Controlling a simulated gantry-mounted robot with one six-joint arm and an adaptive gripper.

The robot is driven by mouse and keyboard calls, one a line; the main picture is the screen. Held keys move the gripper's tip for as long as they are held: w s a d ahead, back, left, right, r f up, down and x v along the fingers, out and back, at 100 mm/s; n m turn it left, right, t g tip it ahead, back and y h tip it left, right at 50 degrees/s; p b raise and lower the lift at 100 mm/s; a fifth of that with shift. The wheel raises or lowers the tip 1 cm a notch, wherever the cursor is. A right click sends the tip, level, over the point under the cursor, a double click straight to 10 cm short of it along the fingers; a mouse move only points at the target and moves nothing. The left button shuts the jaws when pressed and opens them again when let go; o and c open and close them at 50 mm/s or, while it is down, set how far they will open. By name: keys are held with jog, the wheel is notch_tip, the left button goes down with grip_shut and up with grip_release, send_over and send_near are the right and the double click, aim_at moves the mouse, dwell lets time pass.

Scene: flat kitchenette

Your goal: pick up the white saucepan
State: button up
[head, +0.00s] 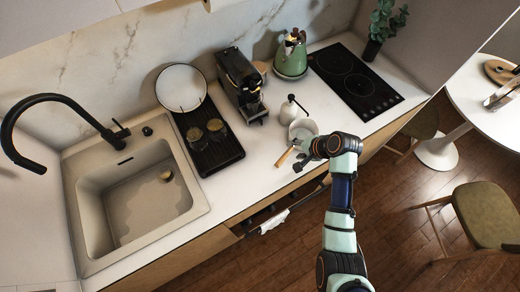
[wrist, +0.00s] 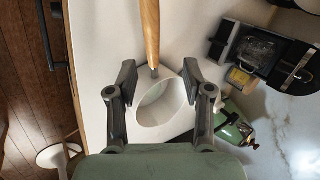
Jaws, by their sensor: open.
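The white saucepan (head: 303,127) stands on the white counter, its wooden handle (head: 284,157) pointing toward the counter's front edge. In the wrist view the saucepan (wrist: 160,115) is seen from above, with its handle (wrist: 151,35) running to the top of the picture. My gripper (head: 305,154) is over the counter beside the saucepan and partly covers its near side in the head view. In the wrist view my gripper (wrist: 153,84) is open, with one finger on each side of the place where handle and pan meet. I cannot tell its height above the pan.
A small white vessel with a dark stick (head: 289,110) stands just behind the saucepan. A coffee machine (head: 240,82), a green kettle (head: 291,58) and a black hob (head: 355,82) stand farther back. A dark drying rack (head: 221,152) and sink (head: 90,215) lie left.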

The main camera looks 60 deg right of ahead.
aim_at(290, 152)
jog(key=shift+w+d+f, duration=0.15)
jog(key=shift+d+f, duration=0.05)
jog(key=shift+f, duration=0.4)
jog(key=shift+w+d+f, duration=0.1)
jog(key=shift+d+f, duration=0.05)
jog(key=shift+f, duration=0.4)
jog(key=shift+a+b+x, duration=0.2)
jog(key=shift+b+x, duration=0.15)
jog(key=shift+x, duration=2.35)
jog(key=shift+s, duration=0.1)
grip_shut()
